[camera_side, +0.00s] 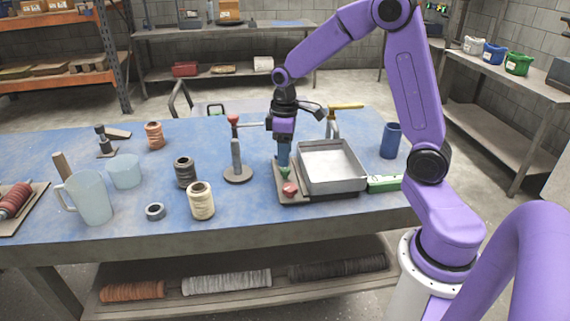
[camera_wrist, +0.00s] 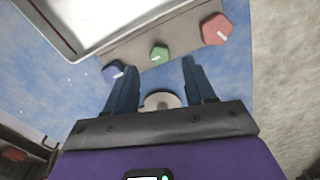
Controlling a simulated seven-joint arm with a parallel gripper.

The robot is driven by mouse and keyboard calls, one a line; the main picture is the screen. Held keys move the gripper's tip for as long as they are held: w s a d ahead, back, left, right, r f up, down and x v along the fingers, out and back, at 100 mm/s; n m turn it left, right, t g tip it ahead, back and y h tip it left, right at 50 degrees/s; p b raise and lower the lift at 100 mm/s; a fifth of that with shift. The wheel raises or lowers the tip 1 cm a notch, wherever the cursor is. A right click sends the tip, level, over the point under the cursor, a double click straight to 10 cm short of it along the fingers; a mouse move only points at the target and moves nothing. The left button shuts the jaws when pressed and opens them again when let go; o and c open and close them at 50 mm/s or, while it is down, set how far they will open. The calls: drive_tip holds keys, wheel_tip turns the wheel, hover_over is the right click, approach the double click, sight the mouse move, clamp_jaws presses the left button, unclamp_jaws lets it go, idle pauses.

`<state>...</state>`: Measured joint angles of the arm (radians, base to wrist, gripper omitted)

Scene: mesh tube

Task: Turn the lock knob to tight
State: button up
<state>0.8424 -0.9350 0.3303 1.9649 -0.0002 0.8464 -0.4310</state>
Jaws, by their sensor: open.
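Three faceted knobs, each with a white pointer mark, sit in a row on a grey panel (camera_wrist: 185,40) in the wrist view: a blue knob (camera_wrist: 113,70) at left, a green knob (camera_wrist: 159,53) in the middle and a red knob (camera_wrist: 215,30) at right. I see no lettering that names the lock knob. The green knob (camera_side: 285,173) and red knob (camera_side: 290,188) also show in the side view. My gripper (camera_wrist: 157,66) is open and empty, pointing down, its fingertips framing the green knob in the wrist view; contact cannot be told. The blue knob is hidden in the side view.
A grey metal tray (camera_side: 332,184) adjoins the knob panel on the right. A red-topped post stand (camera_side: 236,160) stands close left of my gripper. A green-white box (camera_side: 384,184) and blue cup (camera_side: 390,140) lie right; spools and a clear jug (camera_side: 90,200) stand left.

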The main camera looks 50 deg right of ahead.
sight(285, 169)
drive_tip(key=shift+f, duration=2.2)
clamp_jaws()
